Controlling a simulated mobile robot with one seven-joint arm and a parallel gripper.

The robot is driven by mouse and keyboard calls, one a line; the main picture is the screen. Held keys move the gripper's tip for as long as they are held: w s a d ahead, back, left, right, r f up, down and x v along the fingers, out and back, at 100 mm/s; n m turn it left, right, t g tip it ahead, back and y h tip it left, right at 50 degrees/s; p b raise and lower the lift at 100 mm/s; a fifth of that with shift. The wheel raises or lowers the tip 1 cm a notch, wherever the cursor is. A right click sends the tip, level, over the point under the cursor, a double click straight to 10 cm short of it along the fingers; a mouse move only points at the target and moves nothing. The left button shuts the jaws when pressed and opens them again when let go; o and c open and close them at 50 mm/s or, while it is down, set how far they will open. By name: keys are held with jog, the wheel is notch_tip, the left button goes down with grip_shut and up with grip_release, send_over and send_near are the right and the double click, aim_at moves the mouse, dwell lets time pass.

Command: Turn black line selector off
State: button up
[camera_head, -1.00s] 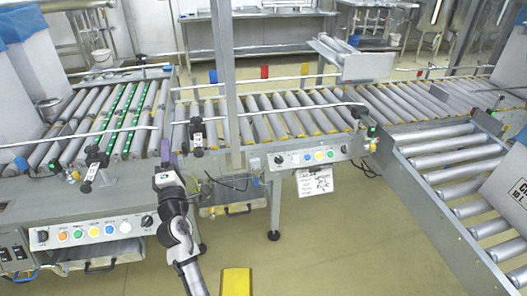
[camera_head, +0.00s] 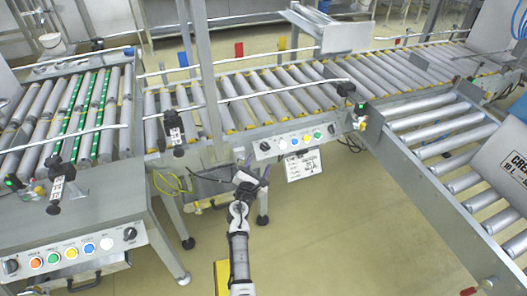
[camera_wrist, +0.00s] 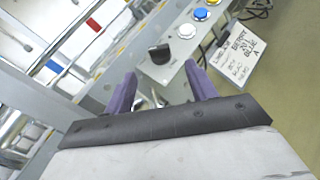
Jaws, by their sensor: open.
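A black selector knob (camera_wrist: 159,53) sits at the end of a grey control panel (camera_wrist: 180,42), beside a white button (camera_wrist: 186,31). My gripper (camera_wrist: 158,72) is open, its two purple fingers apart and empty, with the knob seen between and just beyond the tips. In the head view my gripper (camera_head: 252,172) is just below the left end of the middle panel (camera_head: 297,141), where the knob (camera_head: 264,146) shows small. I cannot make out the knob's setting. Another black knob (camera_head: 331,130) is at that panel's right end.
A left panel (camera_head: 72,252) has coloured buttons and black knobs at both ends. Roller conveyors (camera_head: 270,95) run behind the panels. A paper sign (camera_head: 303,165) hangs under the middle panel. A yellow cable (camera_head: 170,183) hangs to my gripper's left. Open floor (camera_head: 340,225) lies to the right.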

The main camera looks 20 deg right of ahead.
aim_at(265, 148)
jog(key=b+x, duration=0.1)
jog(key=x, duration=0.6)
jog(key=shift+w+d, duration=0.1)
jog(key=shift+w, duration=0.15)
jog(key=c, duration=1)
